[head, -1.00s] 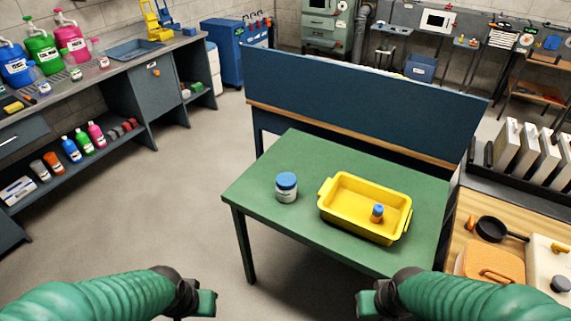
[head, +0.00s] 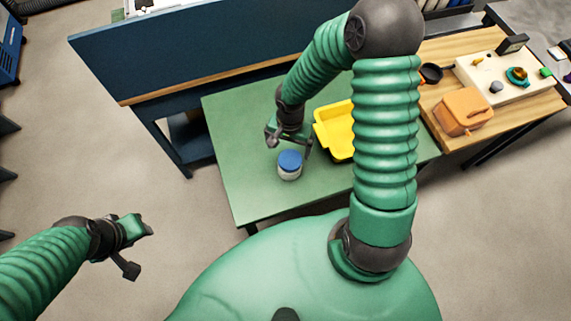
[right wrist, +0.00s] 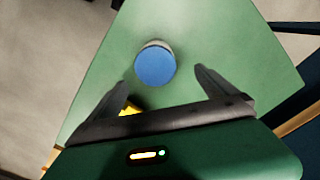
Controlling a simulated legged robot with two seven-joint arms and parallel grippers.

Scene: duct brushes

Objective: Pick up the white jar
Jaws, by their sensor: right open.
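The white jar (head: 290,172) with a blue lid stands upright on the green table (head: 235,125), left of the yellow tray (head: 335,128). My right gripper (head: 289,145) is open and empty just behind and above the jar. In the right wrist view, the blue lid of the jar (right wrist: 155,65) lies ahead of the gap between the two spread fingers (right wrist: 160,78). Whether they touch the jar is not clear, but a gap shows on each side. My left gripper (head: 138,250) is open and empty, off the table at lower left.
My right arm hides much of the yellow tray and any contents there. A wooden bench (head: 440,120) with an orange box (head: 463,112) adjoins on the right. The table left of the jar is clear.

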